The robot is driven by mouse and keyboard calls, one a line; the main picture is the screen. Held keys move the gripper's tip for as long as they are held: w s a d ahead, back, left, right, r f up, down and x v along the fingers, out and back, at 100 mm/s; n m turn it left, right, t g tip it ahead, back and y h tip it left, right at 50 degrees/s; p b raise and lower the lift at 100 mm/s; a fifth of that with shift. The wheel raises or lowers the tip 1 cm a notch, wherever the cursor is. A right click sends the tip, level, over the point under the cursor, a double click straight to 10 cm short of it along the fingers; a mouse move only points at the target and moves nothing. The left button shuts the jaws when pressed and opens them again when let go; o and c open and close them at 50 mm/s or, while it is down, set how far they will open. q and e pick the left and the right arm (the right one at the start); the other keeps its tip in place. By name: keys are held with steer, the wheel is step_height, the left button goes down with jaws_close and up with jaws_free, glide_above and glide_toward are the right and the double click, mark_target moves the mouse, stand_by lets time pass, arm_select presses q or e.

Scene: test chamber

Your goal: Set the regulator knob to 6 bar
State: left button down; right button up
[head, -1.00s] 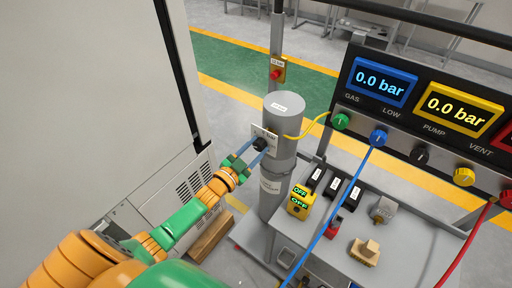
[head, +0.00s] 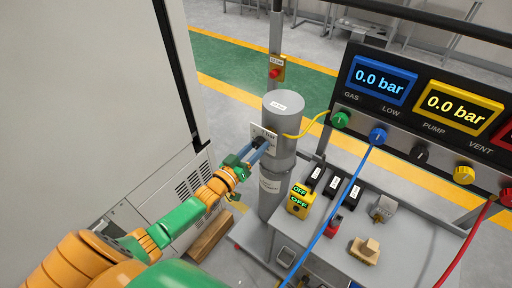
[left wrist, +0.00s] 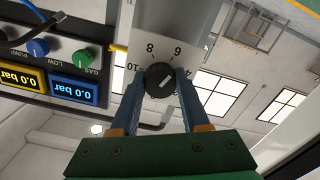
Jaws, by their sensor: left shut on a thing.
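The black regulator knob (left wrist: 160,79) sits on a pale dial plate (head: 265,134) on the side of the grey cylinder (head: 284,122). In the left wrist view the dial reads 10, 8, 6 and, partly hidden, 4. The knob's white mark slants to the upper right, towards the 6-to-4 side; its exact reading I cannot tell. My left gripper (head: 260,146) is shut on the knob, with one blue finger on each side of it; it also shows in the left wrist view (left wrist: 160,88). My right gripper is not in view.
A panel with blue (head: 382,82) and yellow (head: 459,109) displays, both reading 0.0 bar, stands at the right. A yellow OFF box (head: 299,201) and black blocks stand on the grey bench (head: 330,260). A large pale cabinet (head: 90,90) fills the left.

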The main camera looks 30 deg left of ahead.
arm_select(q)
steer(key=shift+n, duration=0.5)
steer(key=shift+c, duration=1.9)
jaws_free()
steer(key=s, duration=0.7)
steer(key=shift+a+p, duration=0.3)
steer(key=shift+a, duration=0.15)
